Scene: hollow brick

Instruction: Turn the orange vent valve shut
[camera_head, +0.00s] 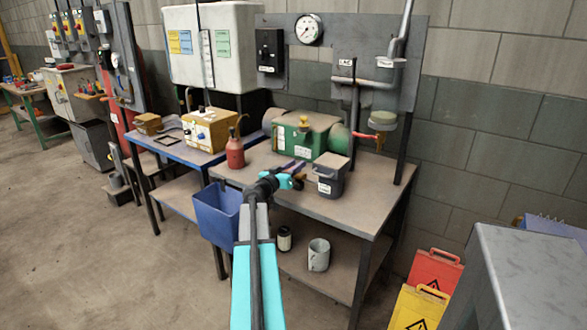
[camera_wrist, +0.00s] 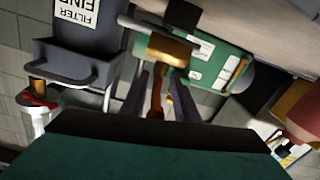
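The orange vent valve shows in the wrist view as an orange lever (camera_wrist: 157,92) below a brass body (camera_wrist: 172,50), in front of the green machine. In the head view a small brass piece (camera_head: 300,182) shows beside my gripper (camera_head: 293,168), left of the grey filter box (camera_head: 328,182); the lever is hard to make out there. In the wrist view my gripper (camera_wrist: 160,98) has its two dark fingers apart, one on each side of the lever. Gaps show beside the lever, so the fingers look open around it. The fingertips' depth along the lever is unclear.
The filter box (camera_wrist: 78,35) stands close beside the fingers in the wrist view. The green machine (camera_head: 303,140) is behind, and a red oil can (camera_head: 235,152) stands left. A red-handled valve (camera_head: 369,136) is on the wall pipe. A blue bin (camera_head: 217,212) hangs at the bench front.

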